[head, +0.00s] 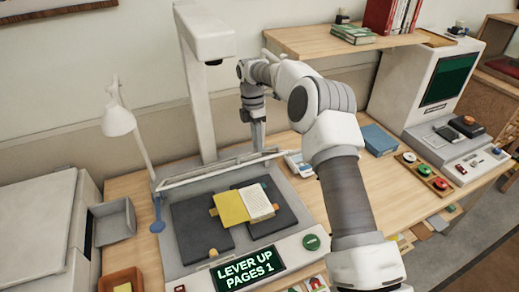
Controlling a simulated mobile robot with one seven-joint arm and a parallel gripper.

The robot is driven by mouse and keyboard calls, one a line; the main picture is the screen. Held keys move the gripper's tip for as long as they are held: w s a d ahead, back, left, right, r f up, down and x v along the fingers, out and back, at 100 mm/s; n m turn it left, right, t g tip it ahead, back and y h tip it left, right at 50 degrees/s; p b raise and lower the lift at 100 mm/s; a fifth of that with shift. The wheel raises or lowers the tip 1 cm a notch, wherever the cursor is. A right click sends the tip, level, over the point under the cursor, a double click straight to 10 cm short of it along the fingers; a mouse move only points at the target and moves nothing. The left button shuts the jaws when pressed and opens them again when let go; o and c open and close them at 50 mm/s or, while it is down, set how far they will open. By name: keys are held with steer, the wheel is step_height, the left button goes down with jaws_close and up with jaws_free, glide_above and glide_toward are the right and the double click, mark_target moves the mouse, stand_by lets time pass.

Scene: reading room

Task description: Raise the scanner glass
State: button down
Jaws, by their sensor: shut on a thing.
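The book scanner (293,245) stands on the wooden desk, with a tall white column and overhead head (205,32). Its glass (215,172) shows as a pale thin frame, standing up and tilted above the dark cradle (187,228). An open book (232,207) with a yellow and a printed page lies on the cradle. The scanner's display (248,268) reads "LEVER UP PAGES 1". My gripper (258,143) points down at the back right of the glass frame and is shut on what looks like its bar. The fingertips and the exact grip are small and partly hidden.
A lamp (118,122) and grey tray (115,222) stand left of the scanner. A blue book (378,139), a tray of round stamps (424,177) and a microfilm reader (437,80) are on the right. A shelf (340,42) overhangs behind my arm.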

steer(key=shift+w+a+r+p, duration=0.2)
steer(key=shift+w+a+r, duration=0.15)
steer(key=shift+w, duration=0.35)
steer(key=shift+w+a+r+p, duration=0.2)
steer(key=shift+w+a, duration=0.15)
steer(key=shift+w, duration=0.35)
steer(key=shift+w+a+r+p, duration=0.15)
steer(key=shift+w+a+r, duration=0.2)
steer(key=shift+w, duration=0.35)
steer(key=c, duration=1.1)
jaws_free()
steer(key=shift+o, duration=1.1)
steer(key=shift+w+a+f, duration=0.15)
steer(key=shift+w+f, duration=0.1)
steer(key=shift+w, duration=0.15)
steer(key=shift+r, duration=0.1)
steer(key=shift+s, duration=0.1)
